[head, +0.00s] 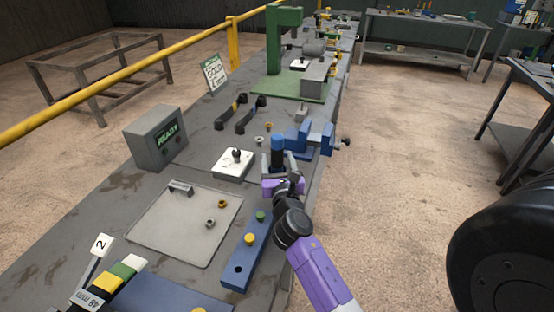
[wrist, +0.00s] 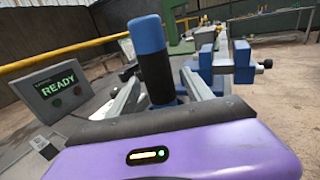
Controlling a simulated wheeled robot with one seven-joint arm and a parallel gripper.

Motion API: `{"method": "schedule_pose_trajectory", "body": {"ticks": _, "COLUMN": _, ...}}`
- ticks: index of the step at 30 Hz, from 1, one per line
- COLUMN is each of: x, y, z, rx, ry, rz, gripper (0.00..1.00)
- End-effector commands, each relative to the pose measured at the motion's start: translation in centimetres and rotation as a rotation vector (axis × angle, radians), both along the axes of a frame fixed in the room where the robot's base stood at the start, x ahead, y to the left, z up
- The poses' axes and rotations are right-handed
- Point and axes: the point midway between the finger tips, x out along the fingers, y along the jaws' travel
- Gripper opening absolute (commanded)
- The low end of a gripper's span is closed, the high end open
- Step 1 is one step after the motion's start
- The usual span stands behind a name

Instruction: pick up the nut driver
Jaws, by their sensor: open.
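An upright tool with a blue top and black grip, which looks like the nut driver (head: 277,147), stands on the grey bench beside the blue vise. It also shows in the wrist view (wrist: 154,58), in front of my purple palm and tilted slightly. My gripper (head: 278,165) is open, with one finger on each side of the driver. In the wrist view, my gripper (wrist: 162,82) shows gaps between the driver and both fingers.
A blue vise (head: 312,138) stands close on the right. A white block with a black knob (head: 233,163) and a READY box (head: 156,138) are to the left. A grey tray (head: 180,228) and a blue strip with coloured plugs (head: 243,262) lie nearer. Two dark handled tools (head: 241,114) lie behind.

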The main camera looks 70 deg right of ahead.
Motion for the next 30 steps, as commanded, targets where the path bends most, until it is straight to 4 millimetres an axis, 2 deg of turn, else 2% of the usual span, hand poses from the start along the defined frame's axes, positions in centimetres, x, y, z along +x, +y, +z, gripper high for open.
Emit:
{"method": "schedule_pose_trajectory", "body": {"ticks": 2, "x": 0.6, "y": -1.2, "z": 0.6, "rx": -0.002, "ry": -0.001, "rz": -0.002, "gripper": 0.59}}
{"method": "schedule_pose_trajectory", "body": {"ticks": 6, "x": 1.5, "y": -2.7, "z": 0.4, "rx": -0.001, "ry": -0.001, "rz": -0.002, "gripper": 0.59}}
{"method": "schedule_pose_trajectory", "body": {"ticks": 16, "x": 1.9, "y": -3.2, "z": 0.3, "rx": 0.000, "ry": 0.000, "rz": 0.000, "gripper": 0.59}}
{"method": "schedule_pose_trajectory", "body": {"ticks": 25, "x": 1.9, "y": -3.2, "z": 0.3, "rx": 0.000, "ry": 0.000, "rz": 0.000, "gripper": 0.00}}
{"method": "schedule_pose_trajectory", "body": {"ticks": 30, "x": 1.9, "y": -3.2, "z": 0.6, "rx": -0.004, "ry": -0.003, "rz": 0.001, "gripper": 0.00}}
